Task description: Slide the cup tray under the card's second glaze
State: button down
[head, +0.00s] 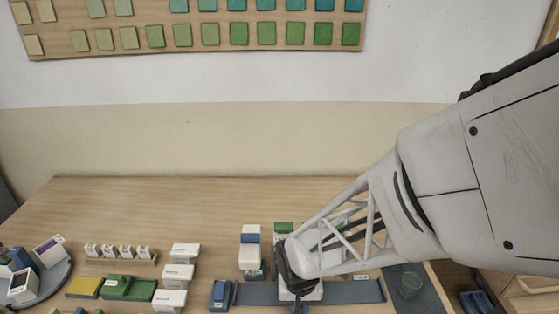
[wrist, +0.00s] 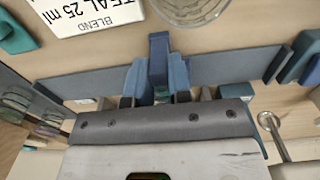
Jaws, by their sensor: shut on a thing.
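In the wrist view my gripper (wrist: 158,88) is shut on a dark blue upright block (wrist: 158,50), which looks like the handle of the cup tray. Most of the tray and any cup on it are hidden behind the gripper. The block stands at a long grey-blue rail (wrist: 222,65), which also shows in the head view (head: 345,292). In the head view my gripper (head: 296,285) is over the middle of this rail. A white card (wrist: 85,18) reading "TEAL 25 ml BLEND" shows upside down in the wrist view; its other lines are cut off.
A white bucket with a blue top (head: 250,240) and a green-topped one (head: 284,227) stand behind the rail. A blue block (head: 220,293) is at its left end. White labelled blocks (head: 178,275) and green trays (head: 125,287) lie left.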

jog(key=shift+a, duration=1.7)
jog(key=c, duration=1.1)
grip_release()
jog(key=shift+r, duration=0.15)
jog(key=shift+r, duration=3.35)
